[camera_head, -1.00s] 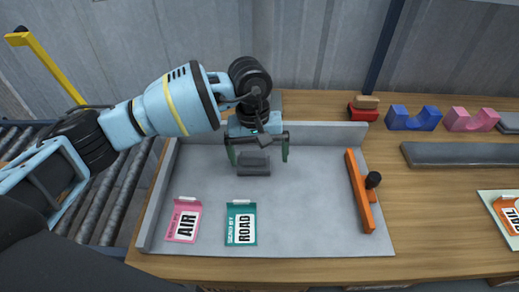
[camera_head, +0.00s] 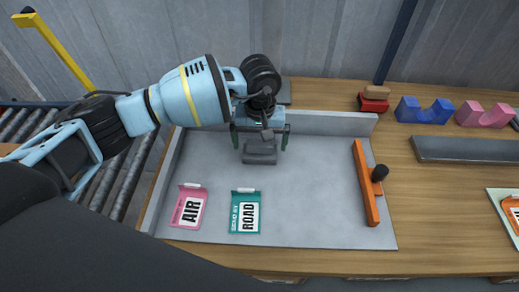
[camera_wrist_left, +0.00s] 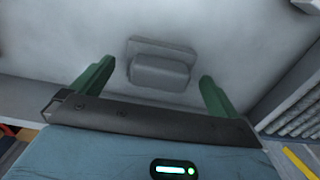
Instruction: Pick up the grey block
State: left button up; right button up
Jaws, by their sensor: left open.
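The grey block (camera_head: 259,153) lies on the grey tray (camera_head: 300,205), near its back wall. It has a raised part on a flat base. My left gripper (camera_head: 260,143) is right above or around it, one green finger toward each side. In the left wrist view the block (camera_wrist_left: 160,71) shows between and beyond the two green fingertips of the gripper (camera_wrist_left: 158,80), with a gap on both sides. The jaws are open and empty. I cannot tell how far the fingertips are above the tray. My right gripper is not in view.
A pink AIR card (camera_head: 189,207) and a teal ROAD card (camera_head: 245,211) lie at the tray's front. An orange bar with a black knob (camera_head: 365,183) lies at its right. Blue (camera_head: 424,111) and pink (camera_head: 484,114) cradles stand on the wooden table. Rollers are at left.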

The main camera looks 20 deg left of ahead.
pick_arm(q)
jog(key=shift+f, duration=1.35)
jog(key=shift+c, duration=0.3)
jog(key=c, duration=0.9)
jog(key=shift+r, duration=0.1)
jog(key=shift+w+r, duration=0.1)
jog(key=shift+r, duration=0.3)
jog(key=r, duration=0.1)
jog(key=a+r, duration=0.1)
jog(key=shift+s+r, duration=0.3)
jog(key=shift+s, duration=0.05)
jog(key=s+a, duration=0.3)
jog(key=s+a+r+b, duration=0.1)
jog(key=s+a, duration=0.2)
jog(key=a, duration=0.1)
jog(key=s+a, duration=0.3)
jog(key=a, duration=0.1)
jog(key=shift+s+a+r+b, duration=0.15)
jog(key=shift+s+r+b, duration=0.05)
jog(key=shift+s+b, duration=0.2)
